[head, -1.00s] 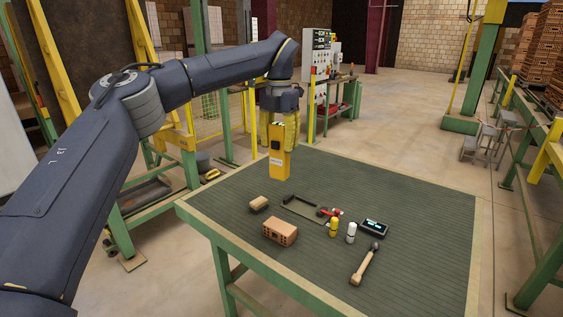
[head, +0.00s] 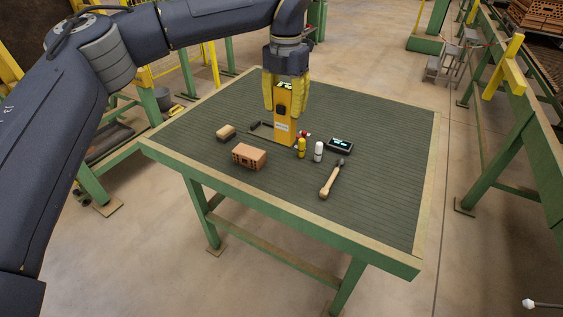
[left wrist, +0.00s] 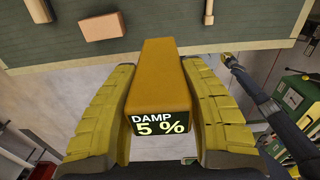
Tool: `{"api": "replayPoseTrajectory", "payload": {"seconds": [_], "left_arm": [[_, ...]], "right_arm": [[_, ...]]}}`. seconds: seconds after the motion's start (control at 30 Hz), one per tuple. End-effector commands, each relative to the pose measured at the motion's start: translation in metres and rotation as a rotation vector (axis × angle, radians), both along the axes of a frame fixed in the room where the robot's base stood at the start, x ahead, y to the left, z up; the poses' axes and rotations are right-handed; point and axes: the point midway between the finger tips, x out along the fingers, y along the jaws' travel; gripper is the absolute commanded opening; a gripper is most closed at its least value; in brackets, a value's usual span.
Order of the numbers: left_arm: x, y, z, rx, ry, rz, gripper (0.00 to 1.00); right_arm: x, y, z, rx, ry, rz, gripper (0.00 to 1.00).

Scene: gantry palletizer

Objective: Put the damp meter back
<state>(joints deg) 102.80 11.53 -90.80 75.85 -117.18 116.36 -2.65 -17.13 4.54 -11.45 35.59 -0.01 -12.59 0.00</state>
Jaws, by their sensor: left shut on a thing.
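The damp meter is a tall yellow box (head: 284,122) with a dark button and a pale label, upright over the middle of the table. My left gripper (head: 285,98) comes from above with yellow fingers shut on its upper part. In the left wrist view the damp meter (left wrist: 163,75) sits between both fingers (left wrist: 160,105), and its screen reads "DAMP 5 %". I cannot tell whether its base touches the table. It partly hides a flat dark item (head: 258,126) and a red-headed tool (head: 303,135).
The green-topped table (head: 390,190) has a pale rim. Near the meter lie a brick (head: 249,156), a small block (head: 226,133), yellow (head: 301,149) and white (head: 319,151) bottles, a black display device (head: 340,144) and a wooden-handled tool (head: 331,180). The table's right and front are clear.

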Motion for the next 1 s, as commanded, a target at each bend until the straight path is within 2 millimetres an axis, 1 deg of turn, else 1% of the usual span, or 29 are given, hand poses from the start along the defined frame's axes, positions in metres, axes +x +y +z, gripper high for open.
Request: {"api": "replayPoseTrajectory", "payload": {"seconds": [0.03,0.2,0.3,0.43,0.6,0.87,1.0], "left_arm": [[-0.001,0.0,-0.013,-0.002,0.005,-0.001,0.04],[-0.001,0.001,-0.051,-0.001,0.004,0.0,0.04],[0.0,0.001,-0.072,-0.001,0.004,0.0,0.04],[0.0,0.001,-0.095,-0.002,0.002,0.0,0.04],[0.0,0.001,-0.113,-0.002,0.001,0.001,0.04],[0.001,0.001,-0.123,-0.001,0.0,0.001,0.04],[0.0,0.001,-0.136,-0.001,0.002,0.001,0.04]], "right_arm": [[-0.002,0.0,0.0,-0.001,0.002,0.0,0.0],[-0.004,0.0,0.0,-0.001,0.005,0.0,0.0],[-0.004,0.0,0.0,-0.001,0.005,0.0,0.0],[-0.004,-0.001,0.0,-0.001,0.005,0.0,0.0],[-0.003,-0.001,0.0,0.0,0.004,0.0,0.0],[-0.002,-0.001,0.0,-0.001,0.003,0.001,0.0],[-0.002,-0.001,0.0,-0.001,0.003,0.001,0.0]]}}
